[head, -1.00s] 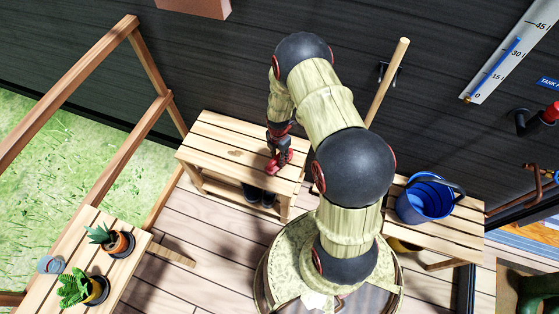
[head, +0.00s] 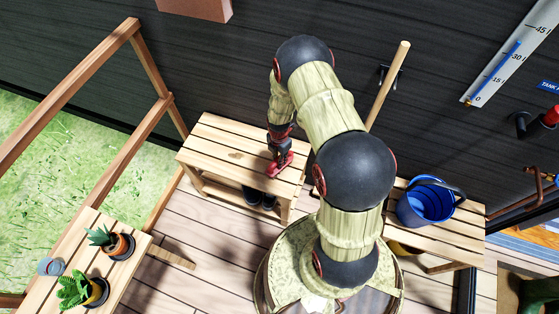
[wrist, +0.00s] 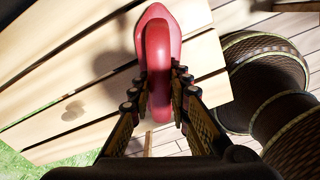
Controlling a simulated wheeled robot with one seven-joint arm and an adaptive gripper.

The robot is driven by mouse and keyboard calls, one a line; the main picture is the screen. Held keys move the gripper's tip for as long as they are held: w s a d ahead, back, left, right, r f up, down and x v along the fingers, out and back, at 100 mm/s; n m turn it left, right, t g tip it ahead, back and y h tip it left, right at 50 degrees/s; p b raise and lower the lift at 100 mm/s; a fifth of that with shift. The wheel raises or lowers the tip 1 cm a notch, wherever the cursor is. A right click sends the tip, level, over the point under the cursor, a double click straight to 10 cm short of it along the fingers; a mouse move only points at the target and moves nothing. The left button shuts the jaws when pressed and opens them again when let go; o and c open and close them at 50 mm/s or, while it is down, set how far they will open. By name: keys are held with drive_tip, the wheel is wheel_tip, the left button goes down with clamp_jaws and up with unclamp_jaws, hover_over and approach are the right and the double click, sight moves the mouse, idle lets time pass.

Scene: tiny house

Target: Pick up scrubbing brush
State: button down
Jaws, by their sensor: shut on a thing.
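The scrubbing brush (wrist: 157,30) is red, with a raised handle, and shows in the wrist view between the fingers of my gripper (wrist: 158,98). The fingers are shut on its handle from both sides. In the head view the red brush (head: 281,166) is at the end of my arm, at the slatted wooden bench (head: 215,140) by the dark wall. My gripper (head: 278,150) is small there and partly merges with the brush. I cannot tell whether the brush touches the bench top or is slightly above it.
Dark shoes (head: 258,197) sit on the bench's lower shelf. A blue bucket (head: 428,201) stands on another slatted bench to the right. A wooden pole (head: 388,85) leans by the wall. Potted plants (head: 120,246) stand on a wooden table at lower left. Wooden floor lies between.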

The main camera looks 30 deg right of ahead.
drive_tip(key=shift+r+p, duration=0.3)
drive_tip(key=shift+r, duration=0.45)
drive_tip(key=s+a+r+p, duration=0.3)
drive_tip(key=s+r+p, duration=0.3)
drive_tip(key=s+r, duration=0.5)
drive_tip(key=shift+s+a+r, duration=0.2)
drive_tip(key=shift+s+a, duration=0.15)
drive_tip(key=shift+s, duration=0.9)
drive_tip(key=c, duration=2.2)
unclamp_jaws()
clamp_jaws()
